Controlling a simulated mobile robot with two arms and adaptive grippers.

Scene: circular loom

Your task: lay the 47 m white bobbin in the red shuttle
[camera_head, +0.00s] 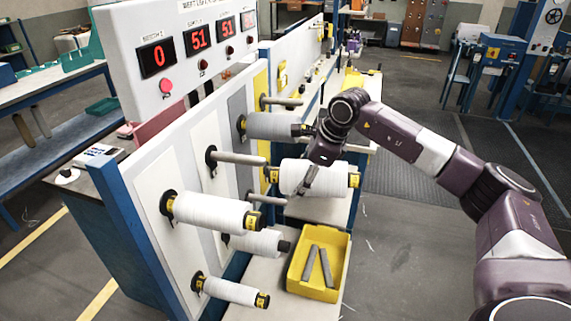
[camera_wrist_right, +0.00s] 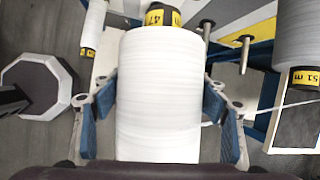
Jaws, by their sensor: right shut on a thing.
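The white bobbin (camera_head: 290,177) with yellow-and-black ends is in my right gripper (camera_head: 308,180), in front of the peg board. In the wrist view the same white bobbin (camera_wrist_right: 158,95) fills the middle, and its yellow end label (camera_wrist_right: 163,16) reads 47. The blue-padded fingers of the right gripper (camera_wrist_right: 158,112) lie along both its sides. I cannot tell whether a peg still runs into the bobbin. I cannot make out the red shuttle with certainty; a reddish part (camera_head: 158,124) shows behind the board. My left gripper is not in view.
The peg board (camera_head: 130,170) carries other bobbins: a grey one (camera_head: 270,126) and white ones (camera_head: 210,212). A bare peg (camera_head: 240,158) sticks out. A grey bobbin marked 51 m (camera_wrist_right: 298,40) is at right in the wrist view. A yellow tray (camera_head: 318,292) holds two grey bars.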

